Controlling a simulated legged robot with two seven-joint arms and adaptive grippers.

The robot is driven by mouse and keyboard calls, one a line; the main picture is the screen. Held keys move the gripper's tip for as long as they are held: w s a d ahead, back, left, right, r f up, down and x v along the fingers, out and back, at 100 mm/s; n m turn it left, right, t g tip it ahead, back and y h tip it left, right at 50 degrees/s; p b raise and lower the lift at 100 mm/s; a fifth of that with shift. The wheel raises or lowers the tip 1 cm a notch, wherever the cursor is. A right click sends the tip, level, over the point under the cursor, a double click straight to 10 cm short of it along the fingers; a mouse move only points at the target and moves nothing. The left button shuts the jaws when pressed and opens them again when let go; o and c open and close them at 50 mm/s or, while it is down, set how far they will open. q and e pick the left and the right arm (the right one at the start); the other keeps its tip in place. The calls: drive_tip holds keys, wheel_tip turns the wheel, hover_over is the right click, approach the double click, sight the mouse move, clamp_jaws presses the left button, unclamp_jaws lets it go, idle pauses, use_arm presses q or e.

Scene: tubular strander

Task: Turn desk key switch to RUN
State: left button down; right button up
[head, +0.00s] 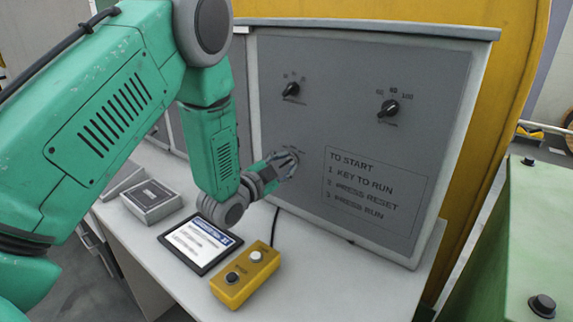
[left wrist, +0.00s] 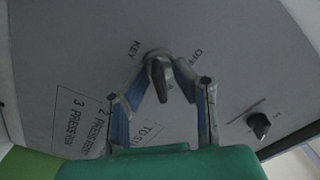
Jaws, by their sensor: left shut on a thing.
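The grey desk panel (head: 300,110) carries the key switch, which my left gripper (head: 286,163) hides in the head view. In the left wrist view the key switch (left wrist: 159,80) is a dark knob on a round base, beside the printed words "KEY" and "OF", the latter cut off by a finger. The left gripper (left wrist: 167,88) reaches the panel with its blue-padded fingers on both sides of the knob, and it is shut on it. The label at the switch's pointing position is not readable. My right gripper is not in view.
Two black rotary knobs, one left (head: 290,90) and one right (head: 388,108), sit higher on the panel. A printed start list (head: 373,190) is at lower right. A yellow button box (head: 245,275), a tablet (head: 200,242) and a grey box (head: 151,200) lie on the desk below.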

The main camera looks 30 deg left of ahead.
use_arm(q)
drive_tip(key=c, duration=1.7)
unclamp_jaws()
drive_tip(key=shift+s, duration=0.15)
drive_tip(key=s, duration=0.7)
drive_tip(key=s+a, duration=0.1)
drive_tip(key=s, duration=0.3)
drive_tip(key=shift+s+f, duration=0.1)
drive_tip(key=shift+s, duration=0.25)
